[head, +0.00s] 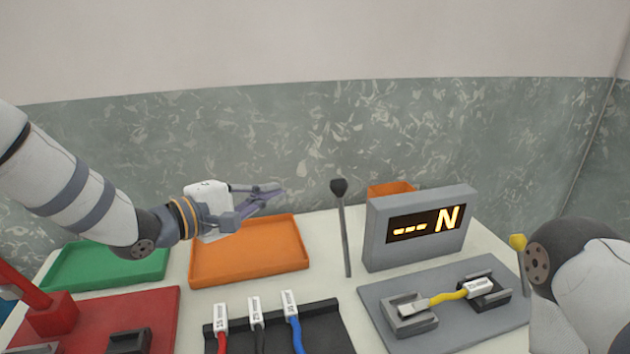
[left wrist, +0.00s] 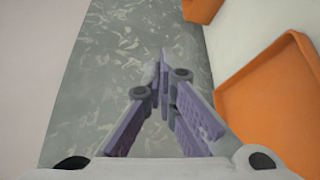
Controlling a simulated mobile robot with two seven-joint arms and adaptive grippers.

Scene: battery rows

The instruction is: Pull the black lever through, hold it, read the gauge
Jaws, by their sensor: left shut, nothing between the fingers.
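The black lever (head: 342,225) stands nearly upright, its dark knob at the top, just left of the gauge. The gauge (head: 375,236) is a grey box whose lit display (head: 424,224) reads "--- N". My left gripper (head: 276,191) is shut and empty, left of the lever's knob and apart from it, above the back of the orange tray. Its closed fingers also show in the left wrist view (left wrist: 163,62); the lever does not show there. My right arm enters at the lower right, but its gripper is not in view.
An orange tray (head: 250,277) and a green tray (head: 108,281) lie at the left. Red, black and blue cables (head: 292,318) sit in a black rack in front. A grey plate (head: 455,341) holds a yellow cable (head: 447,296). A yellow knob (head: 517,241) shows beside my right arm.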

